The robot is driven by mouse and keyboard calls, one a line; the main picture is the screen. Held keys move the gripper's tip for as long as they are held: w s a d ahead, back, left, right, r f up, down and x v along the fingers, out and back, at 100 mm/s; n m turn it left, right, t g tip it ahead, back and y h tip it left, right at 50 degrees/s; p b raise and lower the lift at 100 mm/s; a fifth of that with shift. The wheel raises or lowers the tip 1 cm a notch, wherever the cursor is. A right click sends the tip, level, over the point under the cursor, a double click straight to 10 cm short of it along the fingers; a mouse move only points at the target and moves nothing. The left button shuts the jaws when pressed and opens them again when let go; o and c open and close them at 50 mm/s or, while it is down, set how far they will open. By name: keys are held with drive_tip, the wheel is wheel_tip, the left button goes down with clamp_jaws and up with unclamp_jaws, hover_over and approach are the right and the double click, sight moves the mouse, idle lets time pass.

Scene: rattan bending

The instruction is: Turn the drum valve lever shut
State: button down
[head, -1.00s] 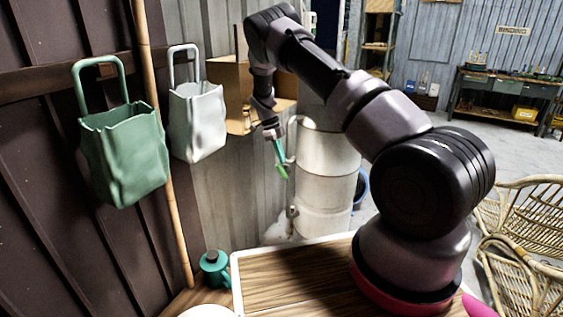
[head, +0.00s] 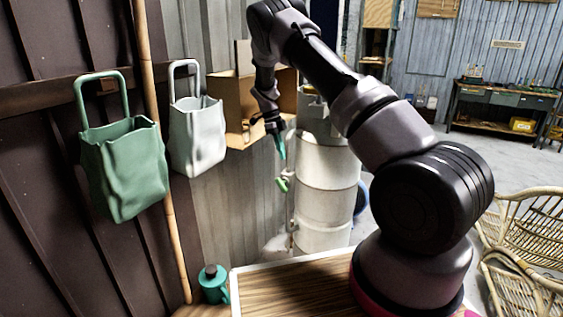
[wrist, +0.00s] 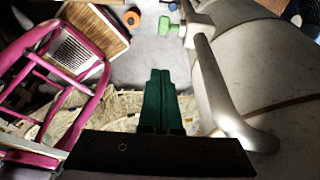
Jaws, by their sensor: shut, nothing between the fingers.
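The pale drum (head: 325,170) stands behind my arm, by the corrugated wall. A small green valve lever (head: 283,185) sits at its left side, and a green piece that looks like the lever (wrist: 168,25) shows at the top of the wrist view. My gripper (head: 282,156) points down beside the drum, with its green fingers above the lever and a visible gap between them. In the wrist view the fingers (wrist: 160,73) are together and hold nothing. A pale pipe (wrist: 210,80) runs along the drum to their right. Whether the lever is open or shut is unclear.
A cardboard box (head: 230,105) is behind my gripper. Green (head: 125,165) and white (head: 198,135) bags hang at left. Rattan chairs (head: 530,235) stand at right. A pink-framed object (wrist: 60,80) shows in the wrist view.

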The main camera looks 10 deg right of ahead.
sight(281, 183)
drive_tip(key=t+y, duration=0.1)
drive_tip(key=s+d+t+y, duration=0.1)
drive_tip(key=s+t+y, duration=0.1)
drive_tip(key=shift+d+r+y, duration=0.15)
drive_tip(key=shift+r+y, duration=0.1)
drive_tip(key=shift+y, duration=0.15)
drive_tip(key=f, duration=0.6)
drive_tip(key=w+a+f, duration=0.1)
drive_tip(key=f, duration=0.3)
